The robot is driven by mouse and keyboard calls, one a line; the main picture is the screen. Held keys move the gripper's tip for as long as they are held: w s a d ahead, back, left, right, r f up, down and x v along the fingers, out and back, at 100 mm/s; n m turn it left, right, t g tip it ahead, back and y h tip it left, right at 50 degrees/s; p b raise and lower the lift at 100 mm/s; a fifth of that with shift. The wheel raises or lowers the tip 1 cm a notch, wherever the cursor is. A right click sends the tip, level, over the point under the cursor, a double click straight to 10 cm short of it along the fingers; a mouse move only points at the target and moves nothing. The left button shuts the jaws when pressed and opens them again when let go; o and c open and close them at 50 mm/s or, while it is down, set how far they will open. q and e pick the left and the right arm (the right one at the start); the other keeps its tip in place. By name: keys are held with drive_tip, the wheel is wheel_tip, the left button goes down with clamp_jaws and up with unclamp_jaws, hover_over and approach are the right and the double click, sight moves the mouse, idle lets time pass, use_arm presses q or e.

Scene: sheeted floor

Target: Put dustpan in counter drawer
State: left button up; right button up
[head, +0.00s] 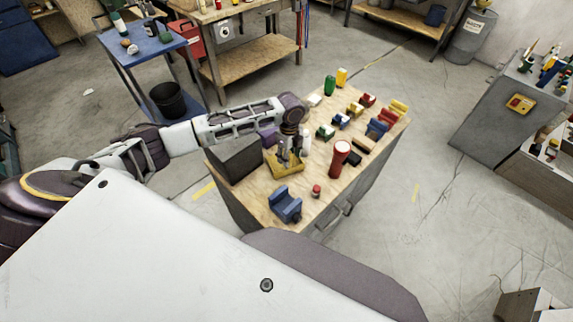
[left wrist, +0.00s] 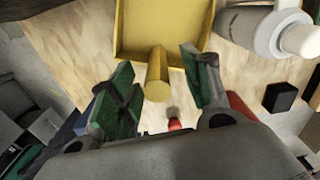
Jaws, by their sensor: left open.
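The yellow dustpan (head: 286,166) lies on the wooden top of the counter (head: 306,206), near its left side. In the left wrist view its pan (left wrist: 160,28) is at the top and its handle (left wrist: 157,74) points down toward my gripper. My left gripper (head: 289,153) is above the dustpan. In the left wrist view its fingers (left wrist: 157,66) are spread, one on each side of the handle, with no visible grip. A drawer handle (head: 340,214) shows on the counter's grey front; the drawer looks closed. My right gripper is not in view.
Around the dustpan are a blue part bin (head: 286,206), a red flashlight (head: 340,158), a small red-capped item (head: 316,191) and a dark box (head: 237,160). Several coloured bins fill the far right of the top. The floor right of the counter is clear.

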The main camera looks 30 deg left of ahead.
use_arm(q)
wheel_tip(320, 180, down, 3)
drive_tip(key=shift+s, duration=0.15)
drive_tip(key=shift+f, duration=0.4)
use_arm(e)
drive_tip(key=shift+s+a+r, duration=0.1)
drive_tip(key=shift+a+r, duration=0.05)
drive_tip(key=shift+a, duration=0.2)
use_arm(q)
clamp_jaws()
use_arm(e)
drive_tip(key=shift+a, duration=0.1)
